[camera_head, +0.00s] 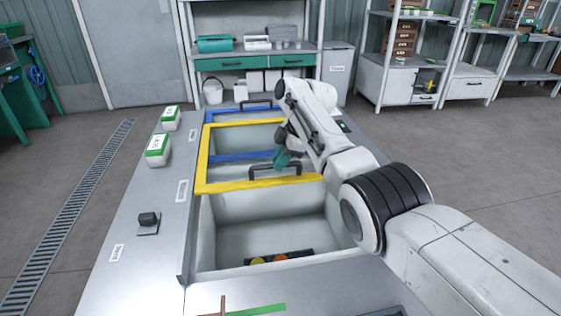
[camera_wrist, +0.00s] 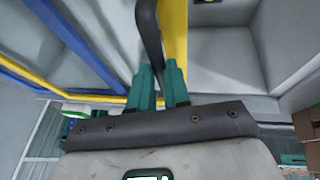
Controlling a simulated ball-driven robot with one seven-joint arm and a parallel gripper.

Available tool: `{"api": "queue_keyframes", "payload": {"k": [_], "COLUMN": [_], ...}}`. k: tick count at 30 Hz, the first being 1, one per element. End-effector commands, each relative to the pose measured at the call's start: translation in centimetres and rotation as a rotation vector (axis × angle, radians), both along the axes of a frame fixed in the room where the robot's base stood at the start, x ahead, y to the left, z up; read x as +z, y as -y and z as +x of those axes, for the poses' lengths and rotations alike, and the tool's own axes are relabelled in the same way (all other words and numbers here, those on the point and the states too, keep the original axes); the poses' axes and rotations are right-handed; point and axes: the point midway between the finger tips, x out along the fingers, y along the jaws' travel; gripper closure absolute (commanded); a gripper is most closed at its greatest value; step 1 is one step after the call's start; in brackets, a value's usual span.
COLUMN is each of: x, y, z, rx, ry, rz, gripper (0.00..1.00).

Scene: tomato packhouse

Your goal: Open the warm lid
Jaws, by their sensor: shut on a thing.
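A yellow-framed lid with a clear pane (camera_head: 204,160) lies flat over the farther part of the bench well in the head view. Its yellow frame also shows in the wrist view (camera_wrist: 174,35). A dark bar handle (camera_head: 262,170) stands on its near edge and shows in the wrist view (camera_wrist: 149,35). My gripper (camera_head: 284,160) has teal fingers, seen in the wrist view (camera_wrist: 158,85), shut on this handle. A blue-framed lid (camera_head: 228,157) lies partly under the yellow one, with its own dark handle (camera_head: 258,102) farther back. No readable label shows which lid is warm.
The near well (camera_head: 207,235) is uncovered, with a dark tray (camera_head: 305,252) holding yellow and orange round things inside. Two green-and-white boxes (camera_head: 158,150) (camera_head: 171,118) and a small dark device (camera_head: 148,220) stand on the left ledge. Shelves (camera_head: 255,53) stand behind.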

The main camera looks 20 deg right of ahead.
Motion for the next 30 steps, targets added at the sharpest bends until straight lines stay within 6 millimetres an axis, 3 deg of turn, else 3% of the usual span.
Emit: {"api": "queue_keyframes", "payload": {"k": [3,4,12,22,30], "x": [-0.1,-0.1,0.0,0.7,4.9], "y": [0.0,0.0,0.0,0.2,1.8], "z": [0.0,0.0,0.0,-0.1,-1.2], "rx": [-0.001,-0.001,-0.001,0.0,-0.002], "ry": [-0.001,-0.001,0.0,0.0,0.002], "rz": [-0.001,-0.001,0.0,0.001,0.0], "gripper": [1.0,0.81,0.58,0.58,0.58]}}
